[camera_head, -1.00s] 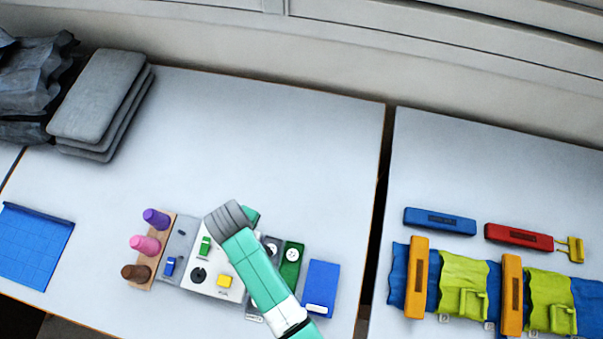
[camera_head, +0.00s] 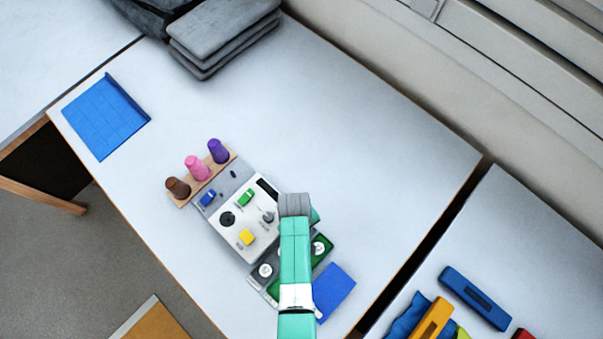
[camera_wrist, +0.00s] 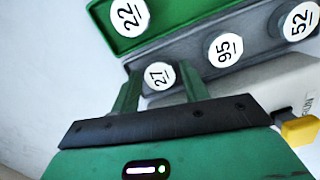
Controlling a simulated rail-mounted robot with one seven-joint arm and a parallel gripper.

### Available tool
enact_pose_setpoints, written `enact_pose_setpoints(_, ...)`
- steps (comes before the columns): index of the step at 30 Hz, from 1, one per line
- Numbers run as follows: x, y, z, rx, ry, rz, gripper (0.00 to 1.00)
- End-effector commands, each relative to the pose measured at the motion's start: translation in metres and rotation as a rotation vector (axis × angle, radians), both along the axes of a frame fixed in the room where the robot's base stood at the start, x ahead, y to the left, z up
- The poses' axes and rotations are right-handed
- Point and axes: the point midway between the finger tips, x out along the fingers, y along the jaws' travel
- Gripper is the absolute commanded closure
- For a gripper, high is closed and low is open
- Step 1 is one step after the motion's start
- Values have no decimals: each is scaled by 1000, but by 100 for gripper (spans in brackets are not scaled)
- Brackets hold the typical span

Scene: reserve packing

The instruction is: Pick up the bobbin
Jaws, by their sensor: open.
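In the wrist view, several round white discs with numbers, which look like bobbins, lie on a grey strip and a green tray. The disc marked 27 (camera_wrist: 158,76) shows between the fingers of my gripper (camera_wrist: 160,88), which is open. I cannot tell how far below the fingertips it lies. The discs marked 95 (camera_wrist: 225,48) and 52 (camera_wrist: 299,20) are to the right; the one marked 22 (camera_wrist: 129,15) is on the green tray (camera_wrist: 190,12). In the head view, one white disc (camera_head: 265,270) shows left of my arm, which hides part of this area.
Brown, pink and purple cones (camera_head: 218,150) stand on a wooden strip. The table's middle (camera_head: 330,130) is clear.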

Motion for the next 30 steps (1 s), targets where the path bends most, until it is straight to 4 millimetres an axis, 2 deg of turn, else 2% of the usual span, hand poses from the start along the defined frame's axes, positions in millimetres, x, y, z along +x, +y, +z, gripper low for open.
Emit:
enact_pose_setpoints(5, 0, 0, 0, 0, 0, 0, 55)
enact_pose_setpoints(10, 0, 0, 0, 0, -1, -1, 88)
enact_pose_setpoints(20, 1, 0, 4, 0, -1, -1, 88)
enact_pose_setpoints(28, 1, 0, 37, 0, -4, -1, 88)
enact_pose_setpoints(30, -13, 4, 38, -1, 2, 2, 88)
